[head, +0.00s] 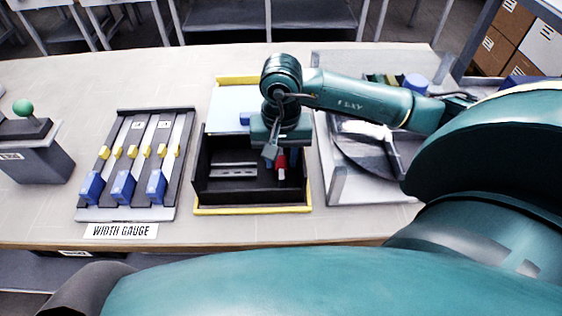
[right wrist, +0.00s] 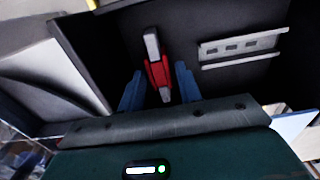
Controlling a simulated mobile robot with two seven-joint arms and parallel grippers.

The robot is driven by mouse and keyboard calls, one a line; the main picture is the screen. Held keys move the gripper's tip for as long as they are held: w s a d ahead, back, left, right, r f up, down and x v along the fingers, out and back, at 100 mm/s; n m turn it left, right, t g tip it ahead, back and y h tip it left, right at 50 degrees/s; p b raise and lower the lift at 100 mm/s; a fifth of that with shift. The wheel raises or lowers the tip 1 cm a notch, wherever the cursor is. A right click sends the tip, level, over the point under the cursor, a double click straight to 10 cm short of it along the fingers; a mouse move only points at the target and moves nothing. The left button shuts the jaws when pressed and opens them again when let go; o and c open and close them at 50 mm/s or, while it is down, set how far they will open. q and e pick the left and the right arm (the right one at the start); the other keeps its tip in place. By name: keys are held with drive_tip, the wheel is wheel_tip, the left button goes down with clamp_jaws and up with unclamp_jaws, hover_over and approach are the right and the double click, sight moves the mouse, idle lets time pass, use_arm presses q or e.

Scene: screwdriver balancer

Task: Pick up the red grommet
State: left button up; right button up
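The red grommet (head: 281,163) is in the black tray (head: 225,190) at the middle of the table, near its right side in the head view. In the right wrist view the red grommet (right wrist: 157,72) has grey ends and lies between the two blue fingers. My right gripper (head: 277,155) reaches down into the tray from above. In the right wrist view my right gripper (right wrist: 160,85) is open, one finger on each side of the grommet, with dark gaps showing. Contact with the grommet cannot be told. My left gripper is not in view.
A slotted grey bar (right wrist: 240,45) lies in the tray beside the grommet. Dark tray walls stand close around the gripper. The width gauge (head: 130,165) with blue blocks is to the left. A grey fixture (head: 345,185) stands right of the tray.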

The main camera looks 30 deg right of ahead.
drive_tip(key=shift+f, duration=0.65)
drive_tip(key=shift+c, duration=0.5)
clamp_jaws()
